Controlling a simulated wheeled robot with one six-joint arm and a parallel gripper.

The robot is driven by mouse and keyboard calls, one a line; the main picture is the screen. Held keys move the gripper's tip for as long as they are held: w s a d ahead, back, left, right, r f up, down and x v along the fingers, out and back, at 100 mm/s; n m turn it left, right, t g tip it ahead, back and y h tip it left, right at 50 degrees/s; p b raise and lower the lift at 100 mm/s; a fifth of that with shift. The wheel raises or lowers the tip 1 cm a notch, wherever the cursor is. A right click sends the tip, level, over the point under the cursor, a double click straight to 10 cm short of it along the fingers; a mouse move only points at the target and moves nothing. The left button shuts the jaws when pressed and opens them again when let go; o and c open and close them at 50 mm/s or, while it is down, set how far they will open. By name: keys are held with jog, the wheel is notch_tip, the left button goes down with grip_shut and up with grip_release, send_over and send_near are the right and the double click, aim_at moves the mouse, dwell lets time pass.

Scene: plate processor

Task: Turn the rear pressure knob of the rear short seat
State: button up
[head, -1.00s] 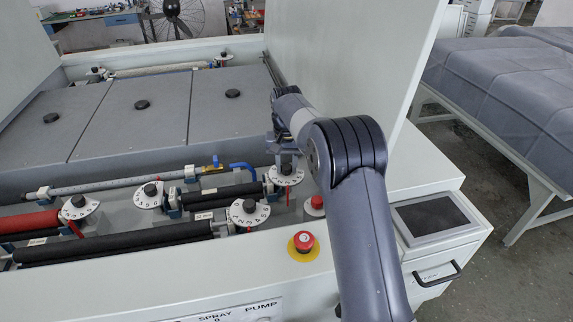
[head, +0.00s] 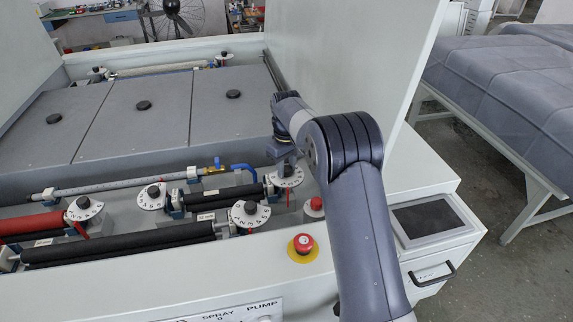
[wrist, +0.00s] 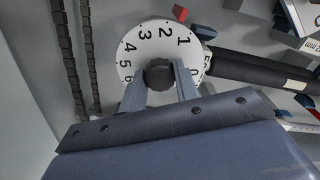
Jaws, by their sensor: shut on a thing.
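The rear pressure knob is a black round knob (wrist: 158,75) on a white numbered dial (wrist: 140,47), seen in the wrist view at the end of a black roller (wrist: 262,70). My gripper (wrist: 160,82) has one finger on each side of the knob and is shut on it. A red pointer (wrist: 180,13) shows beside the dial's edge. In the head view, my gripper (head: 286,160) comes down onto this dial (head: 290,181) at the right end of the short roller (head: 235,193); the knob is mostly hidden there by the gripper.
Other dials with black knobs stand close by, at the front (head: 249,218) and left (head: 152,194). A blue-handled valve (head: 216,165) lies behind. A tall panel (head: 340,60) rises beside my arm. A red emergency button (head: 303,243) sits on the front edge.

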aim_at(286, 168)
jog(key=n, duration=0.7)
jog(key=shift+p, duration=0.4)
jog(key=n, duration=0.4)
jog(key=shift+n, duration=2)
jog(key=o, duration=1)
notch_tip(286, 168, up, 11)
jog(key=shift+f+b, duration=0.1)
jog(key=shift+b, duration=0.45)
